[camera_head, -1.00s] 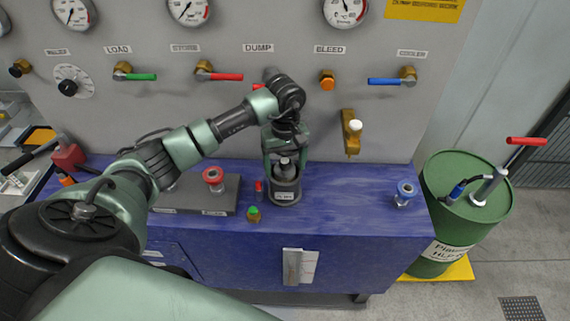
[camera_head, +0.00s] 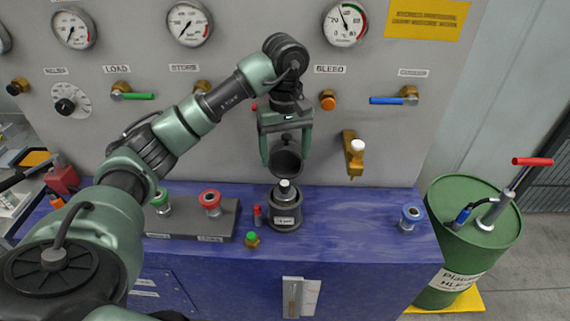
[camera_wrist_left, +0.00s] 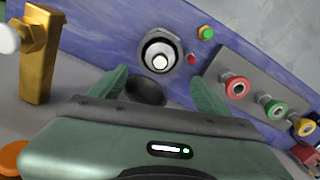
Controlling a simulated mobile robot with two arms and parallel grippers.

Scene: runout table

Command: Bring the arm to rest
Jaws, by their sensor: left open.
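My left arm comes in from the left, and its gripper (camera_head: 286,155) hangs in front of the panel with its fingers apart. Below it, a dark grey pot (camera_head: 285,218) with a pale top and a label stands upright on the blue bench. A dark round cup-like thing (camera_head: 286,164) shows between the fingers in the head view; whether it touches them is unclear. In the left wrist view the open fingers (camera_wrist_left: 158,88) point toward the pot (camera_wrist_left: 160,56), clear of it, with the dark round thing (camera_wrist_left: 146,91) between them. My right gripper is not seen.
The grey panel (camera_head: 230,60) behind holds gauges, valves and a brass fitting (camera_head: 353,158). On the blue bench (camera_head: 350,235) are a red-topped part (camera_head: 210,202), a green button (camera_head: 252,239) and a blue-topped part (camera_head: 410,217). A green drum (camera_head: 455,250) stands right.

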